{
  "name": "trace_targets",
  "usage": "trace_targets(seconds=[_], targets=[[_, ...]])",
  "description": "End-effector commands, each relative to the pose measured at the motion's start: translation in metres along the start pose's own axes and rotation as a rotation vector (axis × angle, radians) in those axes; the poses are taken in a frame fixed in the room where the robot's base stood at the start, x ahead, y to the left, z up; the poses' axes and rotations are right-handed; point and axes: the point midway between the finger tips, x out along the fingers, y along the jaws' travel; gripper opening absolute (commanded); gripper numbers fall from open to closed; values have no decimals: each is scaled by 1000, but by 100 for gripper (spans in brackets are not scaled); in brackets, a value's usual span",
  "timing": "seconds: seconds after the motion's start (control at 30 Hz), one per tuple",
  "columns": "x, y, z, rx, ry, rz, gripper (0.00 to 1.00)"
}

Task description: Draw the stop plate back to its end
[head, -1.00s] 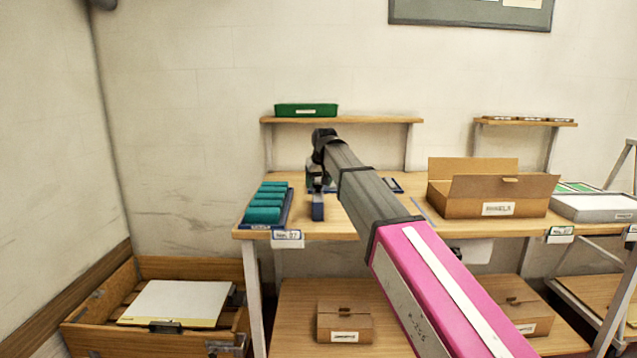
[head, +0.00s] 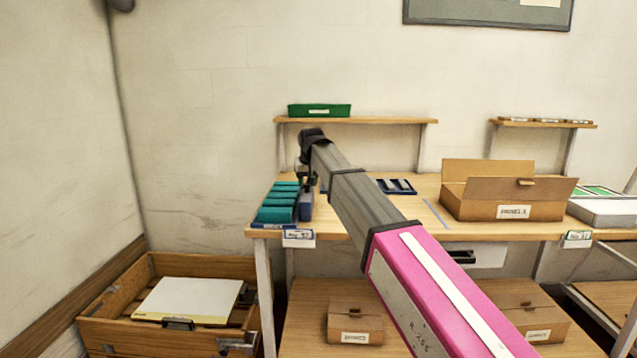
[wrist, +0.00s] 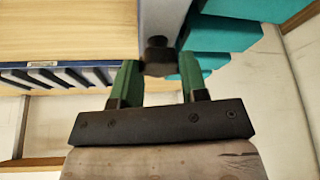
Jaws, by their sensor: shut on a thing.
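The stop plate (head: 306,204) is a blue upright piece at the left of the bench, close against the right side of the row of teal blocks (head: 278,204). In the wrist view its grey-blue body (wrist: 163,18) runs up from a dark round knob (wrist: 157,52). My gripper (wrist: 158,72) has its two green fingers either side of this knob and is shut on it.
A blue slotted tray (head: 408,187) lies to the right of my arm. An open cardboard box (head: 480,208) stands farther right. A shelf (head: 385,121) with a green bin (head: 319,111) is above the bench. An open wooden crate (head: 105,309) sits low at left.

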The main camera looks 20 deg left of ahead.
Motion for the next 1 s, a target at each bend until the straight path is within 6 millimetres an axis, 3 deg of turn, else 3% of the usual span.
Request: trace_targets(seconds=[0.23, 0.27, 0.3, 0.33, 0.67, 0.83, 1.0], targets=[[0, -5, -2, 0, 4, -11, 0], [0, -5, -2, 0, 4, -12, 50], [0, -5, -2, 0, 4, -12, 63], [0, -5, -2, 0, 4, -12, 66], [-3, -3, -1, 0, 3, -7, 66], [-22, -3, -1, 0, 4, -7, 66], [-55, -3, -1, 0, 4, -8, 66]])
